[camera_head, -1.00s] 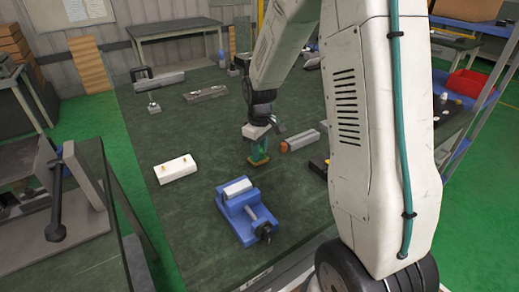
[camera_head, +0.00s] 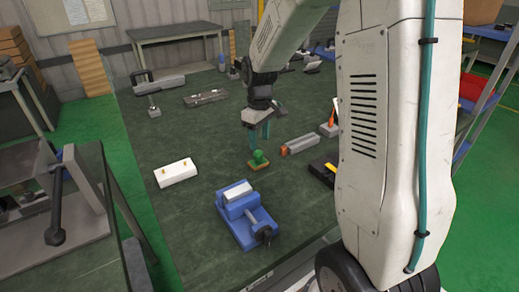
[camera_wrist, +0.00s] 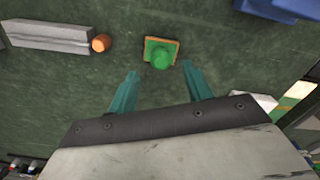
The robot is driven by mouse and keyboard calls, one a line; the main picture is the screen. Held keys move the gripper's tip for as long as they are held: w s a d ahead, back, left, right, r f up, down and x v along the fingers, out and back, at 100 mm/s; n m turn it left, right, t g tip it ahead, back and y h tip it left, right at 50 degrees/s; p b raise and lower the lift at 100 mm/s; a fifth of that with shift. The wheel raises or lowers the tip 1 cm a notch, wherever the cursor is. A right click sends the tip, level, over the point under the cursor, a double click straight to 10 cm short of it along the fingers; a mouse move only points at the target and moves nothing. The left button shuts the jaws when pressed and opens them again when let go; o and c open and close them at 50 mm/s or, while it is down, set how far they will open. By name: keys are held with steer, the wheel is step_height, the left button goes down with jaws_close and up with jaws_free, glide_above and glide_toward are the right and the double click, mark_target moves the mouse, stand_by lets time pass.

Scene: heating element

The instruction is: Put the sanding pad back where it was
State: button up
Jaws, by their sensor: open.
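The sanding pad (camera_head: 259,160) is a small block with a green knob on top and an orange-brown edge. It lies flat on the dark green bench top, between the blue vise and a grey bar with an orange end. In the wrist view the sanding pad (camera_wrist: 160,53) lies beyond the fingertips, with its knob facing the camera. My gripper (camera_head: 259,138) is above and just behind the pad in the head view. Its two teal fingers (camera_wrist: 161,72) are apart with nothing between them.
A blue vise (camera_head: 244,212) stands in front of the pad. A white block (camera_head: 176,173) lies to the left. The grey bar (camera_head: 300,143) with its orange end lies close on the right. Bench top around the pad is clear.

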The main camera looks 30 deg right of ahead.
mark_target(259, 152)
steer(key=s+a+r+m, duration=0.2)
steer(key=s+a+r, duration=0.4)
steer(key=s+r, duration=0.6)
steer(key=s+a+r+m, duration=0.1)
steer(key=s+a, duration=0.1)
steer(key=s, duration=0.6)
steer(key=s+a+r+m+t, duration=0.1)
steer(key=s+a, duration=0.2)
steer(key=s, duration=0.5)
steer(key=shift+s+a, duration=0.15)
steer(key=shift+s, duration=0.05)
stand_by(0.6)
